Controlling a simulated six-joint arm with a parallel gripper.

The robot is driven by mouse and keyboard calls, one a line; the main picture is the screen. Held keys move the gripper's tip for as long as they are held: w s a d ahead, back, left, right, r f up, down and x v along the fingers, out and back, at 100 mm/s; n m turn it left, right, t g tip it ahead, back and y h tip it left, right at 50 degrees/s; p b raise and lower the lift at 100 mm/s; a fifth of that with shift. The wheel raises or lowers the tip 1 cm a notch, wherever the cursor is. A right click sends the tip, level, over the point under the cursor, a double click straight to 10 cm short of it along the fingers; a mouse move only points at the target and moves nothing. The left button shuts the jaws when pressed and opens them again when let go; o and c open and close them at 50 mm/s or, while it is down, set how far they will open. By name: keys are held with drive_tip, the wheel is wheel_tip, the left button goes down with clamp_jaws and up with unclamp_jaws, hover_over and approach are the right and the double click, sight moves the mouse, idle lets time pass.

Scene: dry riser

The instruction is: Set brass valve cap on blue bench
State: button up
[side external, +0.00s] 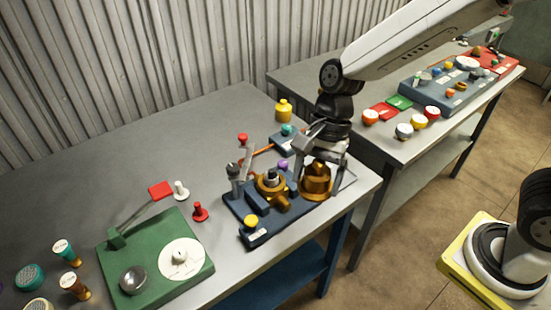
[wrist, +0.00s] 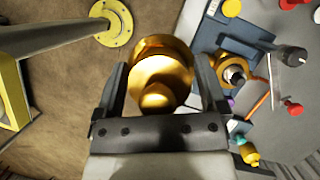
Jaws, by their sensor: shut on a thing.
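The brass valve cap (side external: 316,183) is a gold domed piece with a wide rim, held near the right end of the blue-legged bench (side external: 345,180). In the wrist view the cap (wrist: 160,72) sits between the two fingers of my gripper (wrist: 163,88), which is shut on it. My gripper (side external: 321,150) is above the cap in the side view. The cap is to the right of the brass valve body (side external: 270,186) on its blue base and apart from it. Whether the cap's underside touches anything is hidden.
A blue base plate (side external: 258,235) with levers and a yellow knob stands left of the cap. A green board (side external: 150,260) lies further left. A second bench (side external: 375,130) with panels and knobs stands behind. The wrist view shows brown floor (wrist: 60,90) beyond the bench edge.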

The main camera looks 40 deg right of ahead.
sight(308, 180)
drive_tip(key=a+n, duration=0.1)
drive_tip(key=n, duration=0.1)
drive_tip(key=a+f+n+g+h, duration=0.1)
drive_tip(key=n, duration=0.1)
drive_tip(key=s+n+g+h, duration=0.1)
drive_tip(key=n, duration=0.2)
drive_tip(key=shift+a+f, duration=0.3)
drive_tip(key=shift+a, duration=0.1)
drive_tip(key=s+a+f+n+t+h, duration=0.1)
drive_tip(key=a+f+n+h, duration=0.1)
drive_tip(key=n, duration=0.7)
drive_tip(key=s+a+f+n+t+h, duration=0.1)
drive_tip(key=a+n+h, duration=0.3)
drive_tip(key=n, duration=0.6)
drive_tip(key=shift+f+n, duration=0.3)
drive_tip(key=shift+f, duration=0.25)
drive_tip(key=shift+w+a, duration=0.1)
drive_tip(key=shift+a, duration=0.05)
